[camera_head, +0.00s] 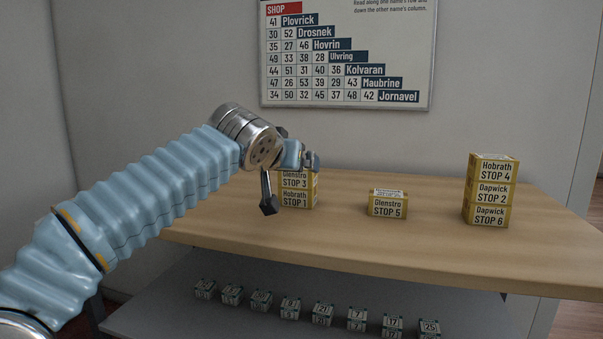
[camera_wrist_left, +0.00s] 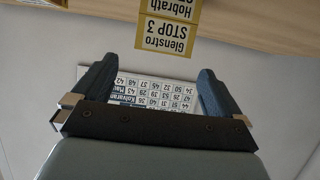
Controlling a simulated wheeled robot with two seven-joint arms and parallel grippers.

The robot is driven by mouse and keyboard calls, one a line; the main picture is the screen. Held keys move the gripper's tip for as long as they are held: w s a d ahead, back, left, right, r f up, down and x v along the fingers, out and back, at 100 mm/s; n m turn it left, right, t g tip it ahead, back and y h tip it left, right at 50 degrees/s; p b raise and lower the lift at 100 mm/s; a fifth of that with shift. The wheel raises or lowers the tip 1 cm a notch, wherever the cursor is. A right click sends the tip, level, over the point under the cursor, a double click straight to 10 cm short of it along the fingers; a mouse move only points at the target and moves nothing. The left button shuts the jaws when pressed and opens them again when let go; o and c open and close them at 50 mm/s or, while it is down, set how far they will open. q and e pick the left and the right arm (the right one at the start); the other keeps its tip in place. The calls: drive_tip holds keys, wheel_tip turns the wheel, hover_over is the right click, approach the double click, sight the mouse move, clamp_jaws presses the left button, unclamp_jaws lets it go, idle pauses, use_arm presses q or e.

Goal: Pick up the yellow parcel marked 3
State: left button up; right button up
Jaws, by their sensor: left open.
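The yellow parcel marked Glenstro STOP 3 (camera_head: 295,181) sits on top of the yellow Hobrath STOP 1 parcel (camera_head: 296,199), on the left part of the counter. My left gripper partly covers its top in the head view. In the left wrist view the STOP 3 parcel (camera_wrist_left: 167,36) shows upside down, beyond the fingertips and roughly centred between them. My left gripper (camera_head: 290,184) is open and empty, with its fingers in front of and around the stack in the picture. Its two fingers are apart in the wrist view (camera_wrist_left: 157,76). My right gripper is not in view.
Small numbered boxes stand on a grey shelf (camera_head: 220,320) below. A chart (camera_head: 345,60) hangs behind.

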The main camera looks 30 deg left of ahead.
sight(298, 176)
use_arm(q)
drive_tip(key=x, duration=0.6)
drive_tip(key=shift+p, duration=0.4)
drive_tip(key=x, duration=0.1)
drive_tip(key=p+x, duration=0.1)
drive_tip(key=x, duration=0.3)
drive_tip(key=shift+a+f, duration=0.3)
drive_tip(key=c, duration=0.9)
drive_tip(key=shift+o, duration=0.2)
drive_tip(key=shift+r, duration=0.15)
